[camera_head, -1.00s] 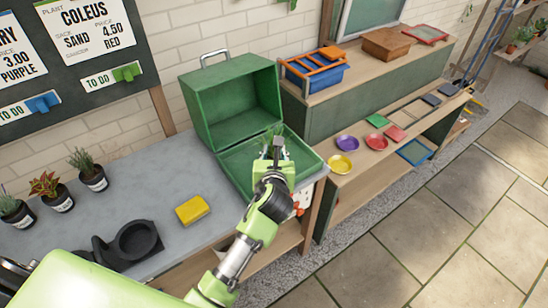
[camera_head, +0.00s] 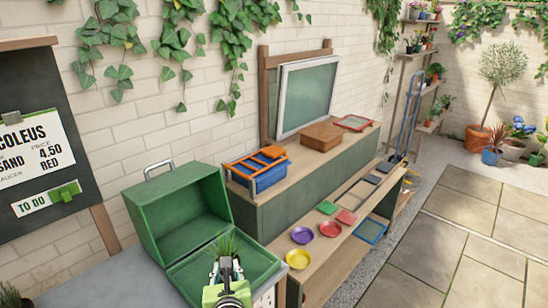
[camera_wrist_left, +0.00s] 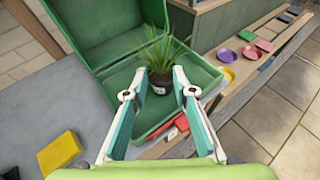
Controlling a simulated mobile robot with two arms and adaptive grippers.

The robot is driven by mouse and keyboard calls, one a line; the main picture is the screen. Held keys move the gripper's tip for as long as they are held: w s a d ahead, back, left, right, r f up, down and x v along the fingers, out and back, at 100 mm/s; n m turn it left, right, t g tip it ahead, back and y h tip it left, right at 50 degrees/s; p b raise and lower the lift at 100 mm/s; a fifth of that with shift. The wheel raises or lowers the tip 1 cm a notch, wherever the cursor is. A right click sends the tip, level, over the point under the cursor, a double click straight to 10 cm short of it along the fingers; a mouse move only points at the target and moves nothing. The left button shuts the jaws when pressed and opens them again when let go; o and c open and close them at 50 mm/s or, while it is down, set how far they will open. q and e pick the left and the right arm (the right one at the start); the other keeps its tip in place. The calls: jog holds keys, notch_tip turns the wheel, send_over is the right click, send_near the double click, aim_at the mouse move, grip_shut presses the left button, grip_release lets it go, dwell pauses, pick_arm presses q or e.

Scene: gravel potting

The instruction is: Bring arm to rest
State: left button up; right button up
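A green case (camera_head: 187,220) stands open on the potting bench, its front half lying flat. A grassy plant in a black pot (camera_wrist_left: 159,84) appears upright in that flat front half in the left wrist view; its leaves (camera_head: 222,243) show in the head view. My left gripper (camera_wrist_left: 160,78) has its fingers spread on either side of the pot, with small gaps, and looks open. In the head view the left gripper (camera_head: 226,268) is low in the picture, partly hiding the pot. My right gripper is in neither view.
A yellow sponge-like block (camera_wrist_left: 59,152) lies on the grey bench top (camera_wrist_left: 40,115). To the right, a lower shelf holds yellow (camera_head: 298,259), purple (camera_head: 302,235) and red (camera_head: 330,229) saucers. A blue crate with an orange rack (camera_head: 258,172) stands on the upper shelf.

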pick_arm(q)
jog(key=s+a+f+n+g+h, duration=0.1)
jog(key=s+a+f+n+g, duration=0.1)
jog(key=s+f+n, duration=0.35)
jog(key=s+a+f+n+g, duration=0.2)
jog(key=s+f+n+g, duration=0.1)
jog(key=s+n, duration=0.55)
jog(key=s+f+n+g+h, duration=0.2)
jog(key=s+n+g+h, duration=0.15)
jog(key=s+n, duration=1.35)
notch_tip(320, 180, down, 29)
jog(key=s+g+b, duration=0.2)
jog(key=s+a+f+g+b, duration=0.1)
jog(key=s+a+f, duration=0.1)
jog(key=s+f, duration=1.4)
jog(key=shift+s+a+f+m, duration=0.2)
jog(key=shift+a+f+m, duration=0.1)
jog(key=shift+m, duration=0.1)
